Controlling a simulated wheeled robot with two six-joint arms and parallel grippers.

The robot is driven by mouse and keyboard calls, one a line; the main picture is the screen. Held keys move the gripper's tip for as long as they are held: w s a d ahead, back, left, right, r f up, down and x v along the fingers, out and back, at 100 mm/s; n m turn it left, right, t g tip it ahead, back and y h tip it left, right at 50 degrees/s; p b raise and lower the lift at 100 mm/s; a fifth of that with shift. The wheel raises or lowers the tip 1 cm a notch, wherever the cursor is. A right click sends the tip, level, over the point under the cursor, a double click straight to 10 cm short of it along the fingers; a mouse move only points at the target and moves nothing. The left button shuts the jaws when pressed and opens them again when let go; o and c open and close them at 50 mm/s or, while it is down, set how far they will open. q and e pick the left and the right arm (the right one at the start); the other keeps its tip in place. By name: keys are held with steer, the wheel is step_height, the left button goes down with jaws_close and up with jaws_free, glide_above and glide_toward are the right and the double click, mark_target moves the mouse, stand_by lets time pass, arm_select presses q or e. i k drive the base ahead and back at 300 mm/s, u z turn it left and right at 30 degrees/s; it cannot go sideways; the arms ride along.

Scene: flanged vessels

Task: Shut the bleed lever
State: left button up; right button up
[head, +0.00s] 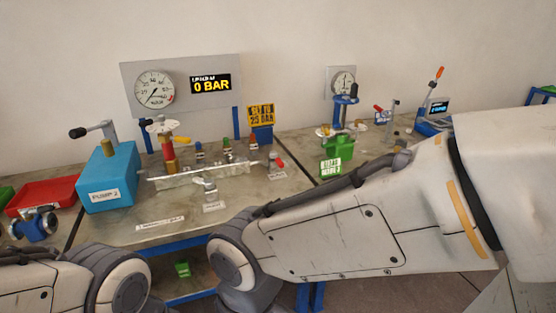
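A small valve with a red lever (280,162) stands at the right end of the middle bench, with a label in front of it. A silver valve (208,187) with a label stands at the bench's middle. A red and yellow upright fitting (168,155) with a side handle stands behind the left end of a clear tray-like piece. The labels are too small to read, so I cannot tell which part is the bleed lever or whether it is shut. Neither of my grippers is in view; only arm links show.
A blue pump box (107,178) stands at left beside a red tray (42,196). A gauge panel (181,85) reading "0 BAR" and a yellow "25 BAR" sign (261,116) stand behind. My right arm covers the right foreground. A green box (338,148) stands on the right bench.

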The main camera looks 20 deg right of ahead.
mark_target(273, 155)
steer(key=u, duration=1.35)
steer(key=i, duration=1.2)
steer(key=z, duration=1.5)
